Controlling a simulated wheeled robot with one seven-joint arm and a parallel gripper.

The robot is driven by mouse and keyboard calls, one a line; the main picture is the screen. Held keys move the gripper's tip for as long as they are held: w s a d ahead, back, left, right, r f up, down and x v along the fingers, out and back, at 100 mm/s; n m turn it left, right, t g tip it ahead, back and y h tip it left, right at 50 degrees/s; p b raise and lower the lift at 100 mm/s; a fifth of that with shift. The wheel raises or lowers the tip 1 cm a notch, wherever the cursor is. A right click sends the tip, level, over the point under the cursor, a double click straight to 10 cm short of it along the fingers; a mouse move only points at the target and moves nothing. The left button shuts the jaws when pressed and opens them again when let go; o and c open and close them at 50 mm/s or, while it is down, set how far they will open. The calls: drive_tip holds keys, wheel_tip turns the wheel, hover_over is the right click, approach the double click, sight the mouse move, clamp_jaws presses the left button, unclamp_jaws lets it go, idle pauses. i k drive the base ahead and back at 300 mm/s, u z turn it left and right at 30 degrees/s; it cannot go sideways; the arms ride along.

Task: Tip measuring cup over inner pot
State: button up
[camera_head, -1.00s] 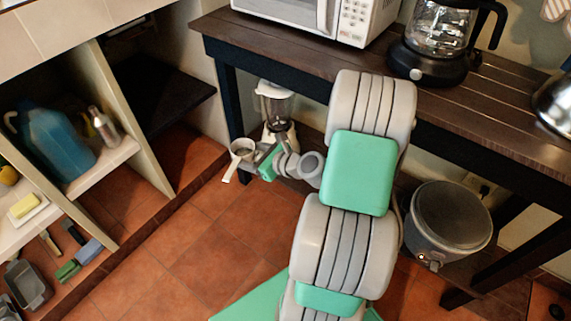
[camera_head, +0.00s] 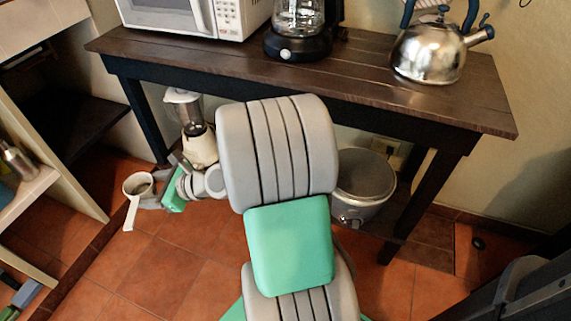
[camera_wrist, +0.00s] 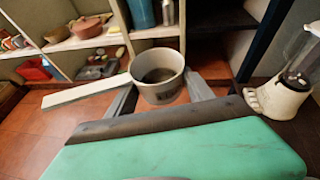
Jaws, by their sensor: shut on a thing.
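The white measuring cup (camera_head: 139,185) is held upright in my gripper (camera_head: 158,199), to the left of the table. It also shows in the wrist view (camera_wrist: 157,66), clasped between the two fingers (camera_wrist: 162,92), with its mouth up and its handle pointing left. Its inside looks dark; I cannot tell its contents. The grey inner pot (camera_head: 365,174) shows as the lining of an open round cooker (camera_head: 350,206) on the low shelf under the table. My arm stands between the cup and the cooker in the head view, and the cup is well left of the pot.
A blender (camera_head: 193,130) stands close behind my gripper under the table. The table (camera_head: 370,84) carries a microwave, a coffee maker (camera_head: 299,28) and a kettle (camera_head: 428,52). A table leg (camera_head: 418,195) stands right of the cooker. Tiled floor (camera_head: 170,270) is open in front.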

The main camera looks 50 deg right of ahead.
sight(363, 174)
drive_tip(key=u, duration=1.45)
drive_tip(key=i, duration=0.95)
drive_tip(key=z, duration=2.35)
